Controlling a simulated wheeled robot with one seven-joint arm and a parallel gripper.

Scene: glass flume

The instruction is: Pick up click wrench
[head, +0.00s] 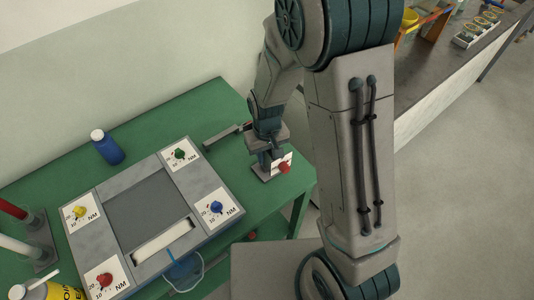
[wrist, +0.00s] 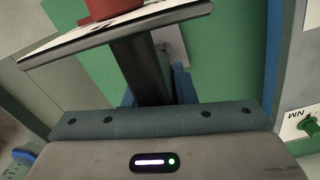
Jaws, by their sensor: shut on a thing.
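My gripper (head: 270,158) points down at the right end of the green table. In the wrist view its blue fingers are closed on a dark bar (wrist: 140,68), which I take to be the click wrench; the palm hides its lower end. A white plate with a red knob (wrist: 105,8) sits at the bar's upper end. In the head view the red knob (head: 284,168) shows just right of my gripper, above a grey base (head: 264,174). I cannot tell whether the wrench touches the base.
A dark grey bar (head: 222,137) extends left of my gripper. A grey panel (head: 125,191) with several coloured knobs fills the table's middle. A blue bottle (head: 106,146) stands behind it, tubes (head: 18,212) at left. The green table (head: 240,182) is bare around the base.

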